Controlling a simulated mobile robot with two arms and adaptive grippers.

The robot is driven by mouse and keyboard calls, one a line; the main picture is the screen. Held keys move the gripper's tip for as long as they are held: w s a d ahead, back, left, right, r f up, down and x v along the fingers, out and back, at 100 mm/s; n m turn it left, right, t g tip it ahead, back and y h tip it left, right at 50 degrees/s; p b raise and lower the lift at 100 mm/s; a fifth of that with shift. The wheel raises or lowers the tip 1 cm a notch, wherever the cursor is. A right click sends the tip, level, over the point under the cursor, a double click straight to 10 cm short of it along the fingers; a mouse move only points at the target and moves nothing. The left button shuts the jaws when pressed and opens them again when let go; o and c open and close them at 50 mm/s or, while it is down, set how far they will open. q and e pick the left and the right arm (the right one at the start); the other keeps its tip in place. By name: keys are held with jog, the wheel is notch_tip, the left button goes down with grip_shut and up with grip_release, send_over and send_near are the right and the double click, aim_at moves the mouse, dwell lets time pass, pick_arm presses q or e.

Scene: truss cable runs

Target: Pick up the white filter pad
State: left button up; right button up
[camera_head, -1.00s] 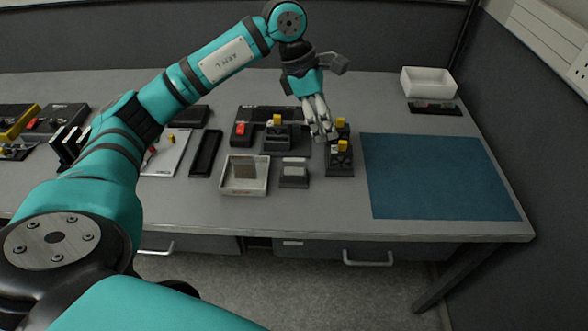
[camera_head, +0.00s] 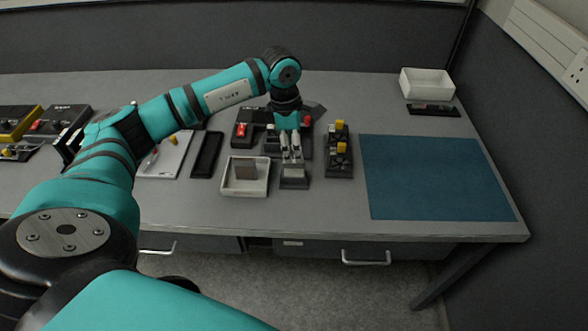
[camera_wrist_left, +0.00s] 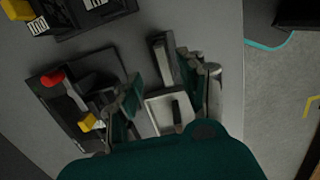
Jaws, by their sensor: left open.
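The white filter pad appears to be the pale piece (camera_wrist_left: 160,52) in the small dark holder (camera_head: 294,183). In the head view it is largely hidden by my fingertips. My left gripper (camera_head: 291,157) points down just above and behind this holder, with its fingers apart and nothing seen between them. In the left wrist view the two fingers (camera_wrist_left: 168,92) stand on either side of the view's middle. The pale piece shows beyond the fingertips. I cannot tell whether the fingers touch it. My right gripper is not in view.
A white tray (camera_head: 245,191) holding a brown-grey block stands left of the holder. A black block with yellow knobs (camera_head: 339,167) stands to the right. A black unit with a red switch (camera_head: 241,129) lies behind. The blue mat (camera_head: 435,178) is clear.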

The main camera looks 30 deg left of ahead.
aim_at(294, 161)
pick_arm(q)
jog(key=f, duration=0.1)
jog(key=f+p, duration=0.1)
jog(key=f, duration=0.2)
jog(key=shift+s+d+f+p, duration=0.1)
jog(key=shift+s+f+p, duration=0.05)
jog(key=shift+s+p, duration=0.15)
jog(key=shift+w+f, duration=0.15)
jog(key=shift+f, duration=0.3)
grip_shut()
